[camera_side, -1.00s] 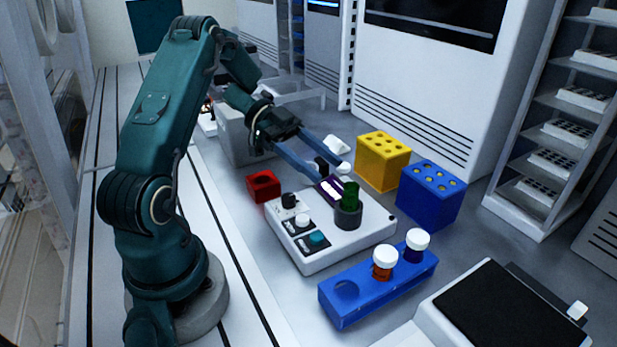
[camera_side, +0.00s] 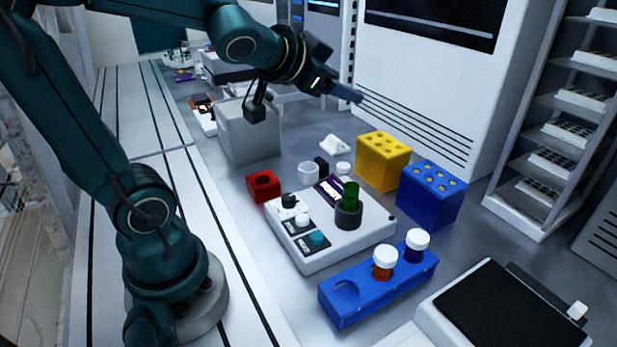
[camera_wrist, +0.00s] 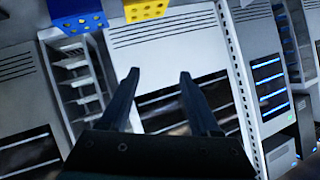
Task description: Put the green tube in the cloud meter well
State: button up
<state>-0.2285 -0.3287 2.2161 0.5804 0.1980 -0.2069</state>
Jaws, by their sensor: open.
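The green tube (camera_side: 352,194) stands upright in the dark round well (camera_side: 348,215) of the white cloud meter (camera_side: 335,245). Its lower part is hidden inside the well. My gripper (camera_side: 357,97) is raised well above the bench, behind and clear of the meter, and points toward the tall white cabinet. In the wrist view its two fingers (camera_wrist: 158,76) are apart with nothing between them.
A blue rack (camera_side: 350,300) holds an orange tube (camera_side: 383,268) and a dark tube (camera_side: 414,253), both white-capped. Yellow (camera_side: 384,170) and blue (camera_side: 428,205) hole blocks stand behind the meter. A red block (camera_side: 263,190) and grey box (camera_side: 235,140) stand left.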

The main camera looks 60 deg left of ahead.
jog(key=s+d+f+g+h, duration=0.2)
jog(key=s+d+f+g, duration=0.1)
jog(key=s, duration=0.5)
jog(key=s+d+f+g+h, duration=0.2)
jog(key=s+d+f+g, duration=0.1)
jog(key=s+d+f, duration=0.2)
jog(key=s+d, duration=0.2)
jog(key=s, duration=0.1)
jog(key=shift+d+f+n, duration=0.15)
jog(key=shift+n, duration=0.25)
